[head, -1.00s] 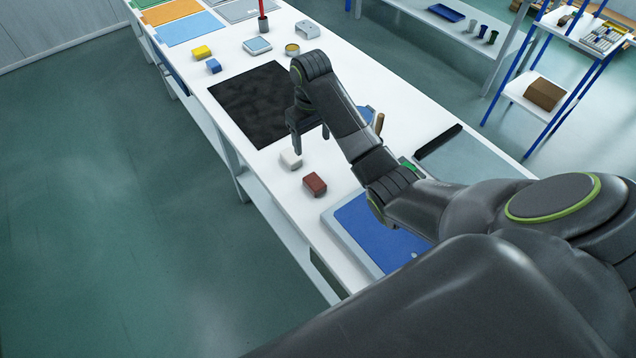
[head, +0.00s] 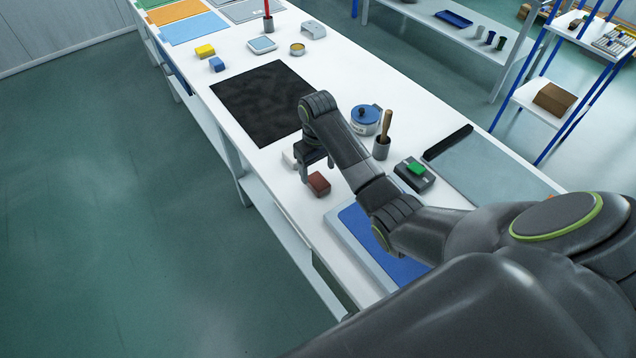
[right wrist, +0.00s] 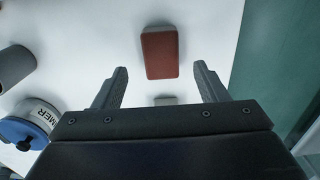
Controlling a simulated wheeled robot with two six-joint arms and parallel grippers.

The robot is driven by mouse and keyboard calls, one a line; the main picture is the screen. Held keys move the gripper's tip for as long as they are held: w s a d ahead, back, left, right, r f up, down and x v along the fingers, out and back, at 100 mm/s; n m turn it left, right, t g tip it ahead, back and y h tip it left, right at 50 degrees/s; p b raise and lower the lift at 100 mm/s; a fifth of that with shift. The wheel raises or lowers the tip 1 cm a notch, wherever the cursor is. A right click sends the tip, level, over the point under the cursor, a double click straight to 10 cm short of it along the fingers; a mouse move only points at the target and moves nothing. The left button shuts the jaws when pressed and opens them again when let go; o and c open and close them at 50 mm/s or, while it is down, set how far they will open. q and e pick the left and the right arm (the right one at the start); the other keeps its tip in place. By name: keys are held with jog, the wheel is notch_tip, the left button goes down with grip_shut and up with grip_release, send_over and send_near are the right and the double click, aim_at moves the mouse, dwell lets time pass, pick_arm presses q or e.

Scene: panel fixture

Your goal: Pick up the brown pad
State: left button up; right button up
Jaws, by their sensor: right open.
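The brown pad (head: 319,185), a small reddish-brown block, lies on the white table in front of the blue panel. In the right wrist view the brown pad (right wrist: 160,53) is just beyond the fingertips, roughly centred between them. My right gripper (head: 316,172) is open and empty, close to the pad in the head view. Its two fingers (right wrist: 161,70) stand apart in the right wrist view. I cannot tell its exact height over the table. My left gripper is not in view.
A whitish block (head: 289,158) is partly hidden behind my right gripper. A black mat (head: 258,100) lies farther back. A blue-lidded container (head: 365,118), a grey cup (head: 382,148) and a grey box with a green top (head: 415,172) stand to the right. A blue panel (head: 358,222) lies nearer.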

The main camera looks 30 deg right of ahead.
aim_at(318, 181)
jog(key=shift+s+f, duration=0.2)
jog(key=shift+f, duration=1.65)
jog(key=c, duration=1.1)
jog(key=shift+o, duration=0.2)
notch_tip(318, 181, up, 10)
jog(key=shift+o, duration=1.2)
jog(key=shift+c, duration=0.8)
